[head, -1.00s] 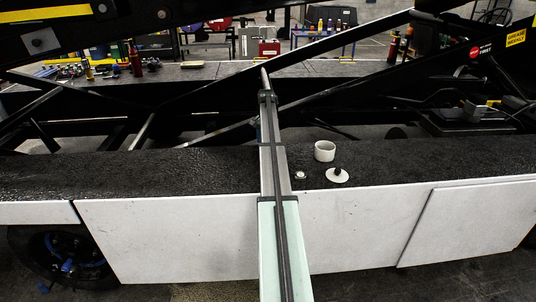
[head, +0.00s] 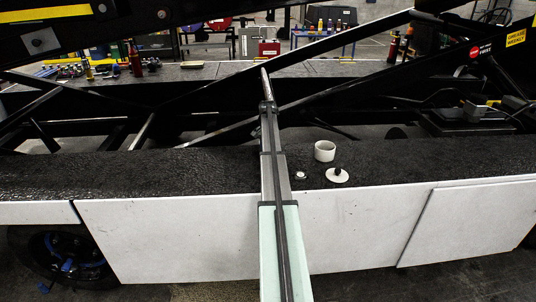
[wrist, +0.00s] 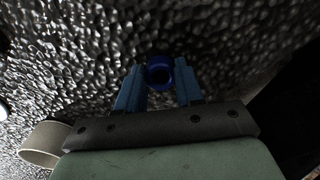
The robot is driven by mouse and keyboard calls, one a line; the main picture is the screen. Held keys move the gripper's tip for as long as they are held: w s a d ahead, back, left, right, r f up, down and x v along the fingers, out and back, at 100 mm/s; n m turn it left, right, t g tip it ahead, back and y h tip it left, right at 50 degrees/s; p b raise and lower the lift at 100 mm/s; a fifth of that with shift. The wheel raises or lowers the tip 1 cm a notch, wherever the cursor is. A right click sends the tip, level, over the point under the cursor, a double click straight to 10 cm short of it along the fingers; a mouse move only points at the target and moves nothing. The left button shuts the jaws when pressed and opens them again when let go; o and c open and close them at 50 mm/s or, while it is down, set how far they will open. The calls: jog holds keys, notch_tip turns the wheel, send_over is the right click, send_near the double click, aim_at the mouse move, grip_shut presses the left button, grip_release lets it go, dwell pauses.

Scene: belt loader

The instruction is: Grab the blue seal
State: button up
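The blue seal (wrist: 160,72) is a dark blue ring with a dark hole. In the wrist view it sits between the tips of the two blue fingers of my gripper (wrist: 159,80). The fingers are apart, one on each side of it; contact is hard to judge. In the head view the seal and my fingers are hidden behind my arm.
A small white round piece (head: 300,175) lies beside the lid. Dark diagonal beams (head: 345,65) cross behind.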

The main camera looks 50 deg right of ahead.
jog(key=c, duration=0.5)
